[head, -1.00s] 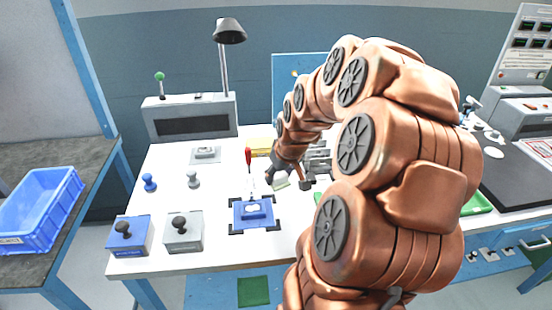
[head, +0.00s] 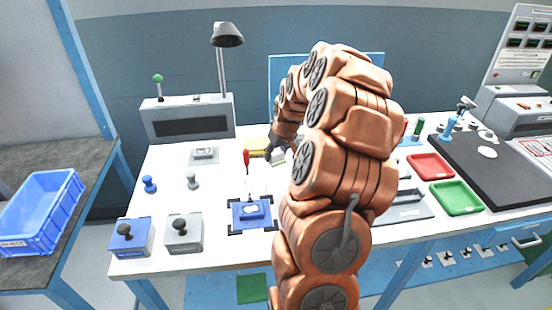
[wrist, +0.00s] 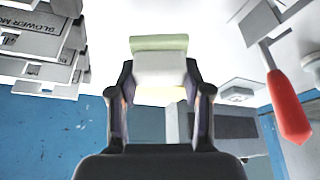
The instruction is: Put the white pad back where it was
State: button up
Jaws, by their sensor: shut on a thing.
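The white pad (wrist: 160,68) is between the two fingers of my gripper (wrist: 160,82) in the wrist view, with a pale green edge along its top. My gripper is shut on it. In the head view my gripper (head: 274,153) is over the back middle of the white bench, right of the red-handled tool (head: 246,159). The pad is small and mostly hidden there. I cannot tell whether the pad touches anything below.
The red handle (wrist: 289,106) hangs at the right of the wrist view. A blue fixture (head: 251,221) sits in front on the bench (head: 180,160). A lamp (head: 227,36) stands at back left. Red (head: 431,164) and green (head: 456,197) trays are at right. Grey labelled blocks (wrist: 45,45) show at upper left.

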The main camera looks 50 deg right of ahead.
aim_at(276, 160)
jog(key=shift+w+d, duration=0.3)
jog(key=shift+d, duration=0.05)
jog(key=shift+f+p, duration=0.6)
jog(key=shift+f, duration=1.2)
jog(key=shift+f, duration=0.15)
jog(key=o, duration=1)
jog(key=shift+s+r, duration=0.2)
jog(key=shift+r, duration=0.45)
jog(key=b+v, duration=0.2)
jog(key=v, duration=0.9)
jog(key=shift+a, duration=0.1)
